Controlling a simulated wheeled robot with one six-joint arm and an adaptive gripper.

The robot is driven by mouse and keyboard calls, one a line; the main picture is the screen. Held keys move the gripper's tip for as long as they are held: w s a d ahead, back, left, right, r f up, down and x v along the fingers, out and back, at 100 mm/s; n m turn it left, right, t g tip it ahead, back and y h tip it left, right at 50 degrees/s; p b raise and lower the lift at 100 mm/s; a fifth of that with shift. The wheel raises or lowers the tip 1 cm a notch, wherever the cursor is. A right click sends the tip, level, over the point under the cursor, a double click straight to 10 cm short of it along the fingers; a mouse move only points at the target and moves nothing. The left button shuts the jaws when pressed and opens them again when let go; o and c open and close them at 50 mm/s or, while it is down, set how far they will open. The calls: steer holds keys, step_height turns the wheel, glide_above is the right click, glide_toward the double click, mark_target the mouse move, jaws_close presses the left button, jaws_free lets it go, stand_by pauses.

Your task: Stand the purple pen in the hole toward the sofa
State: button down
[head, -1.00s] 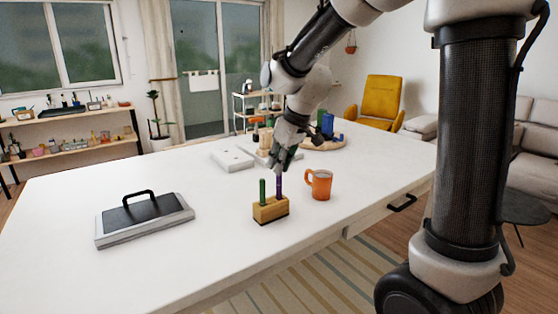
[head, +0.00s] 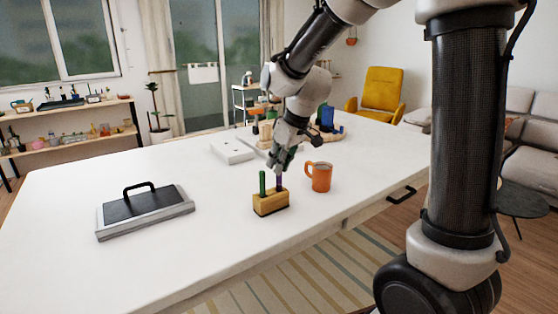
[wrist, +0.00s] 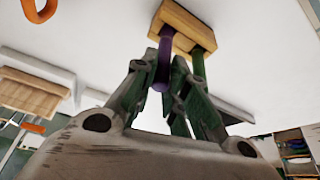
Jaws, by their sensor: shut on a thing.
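The wooden block (head: 270,204) stands on the white table, and its end also shows at the top of the wrist view (wrist: 186,27). A green pen (head: 262,182) stands upright in the block's left hole. The purple pen (head: 279,181) is upright over the block's right end, the side toward the sofa; its lower end meets the block top and appears to be in the hole there. My gripper (head: 280,168) is shut on the purple pen's upper part, with the pen between the fingers in the wrist view (wrist: 164,62). How deep the pen sits is hidden.
An orange mug (head: 319,178) stands close to the right of the block. A black-and-grey tray with a handle (head: 145,212) lies to the left. A white board (head: 232,150) and other items stand behind my gripper. The grey sofa (head: 535,140) is at the right.

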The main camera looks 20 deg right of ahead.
steer(key=shift+f, duration=0.85)
steer(key=c, duration=1.3)
jaws_free()
steer(key=shift+c, duration=0.2)
steer(key=shift+r, duration=0.15)
steer(key=v, duration=1.1)
steer(key=shift+r, duration=0.4)
steer(key=shift+s, duration=0.1)
